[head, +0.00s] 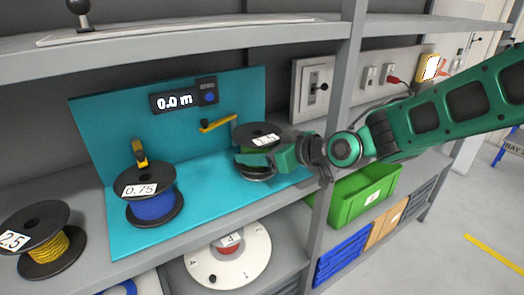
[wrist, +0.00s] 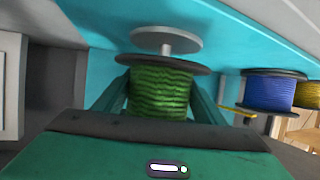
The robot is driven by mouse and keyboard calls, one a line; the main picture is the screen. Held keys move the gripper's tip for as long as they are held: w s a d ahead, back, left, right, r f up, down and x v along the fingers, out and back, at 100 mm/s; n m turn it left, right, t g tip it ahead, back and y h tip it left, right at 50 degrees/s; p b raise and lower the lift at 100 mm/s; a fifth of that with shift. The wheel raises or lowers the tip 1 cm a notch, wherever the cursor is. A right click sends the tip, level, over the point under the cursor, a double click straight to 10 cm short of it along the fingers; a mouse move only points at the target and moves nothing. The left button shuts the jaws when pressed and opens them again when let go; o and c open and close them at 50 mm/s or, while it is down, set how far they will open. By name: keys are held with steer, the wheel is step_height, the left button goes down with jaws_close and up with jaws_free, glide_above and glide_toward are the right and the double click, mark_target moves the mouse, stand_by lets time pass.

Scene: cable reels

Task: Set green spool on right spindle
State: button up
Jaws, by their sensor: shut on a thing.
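The green spool has black flanges and a 1.5 label on its top flange (head: 258,131). Its green winding (wrist: 160,90) shows between the fingers in the wrist view. My gripper (head: 262,157) is shut on the green spool and holds it upright at the right of the teal stand (head: 205,180). In the wrist view, a grey disc with a pale post, the right spindle (wrist: 166,47), lies beyond the spool's lower flange. The disc and flange are apart, with the post between them in line with the spool. I cannot tell whether the post enters the bore.
A blue spool (head: 153,206) labelled 0.75 stands on the stand's left. A yellow spool (head: 45,250) is further left. A yellow lever (head: 217,124) is near the held spool. A shelf post (head: 345,90) and upper shelf (head: 190,40) frame the space.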

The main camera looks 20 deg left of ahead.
steer(key=shift+f, duration=0.55)
steer(key=shift+f, duration=0.35)
steer(key=shift+f, duration=0.15)
steer(key=o, duration=2.1)
steer(key=shift+f, duration=0.1)
steer(key=shift+d, duration=0.1)
steer(key=shift+v, duration=4.45)
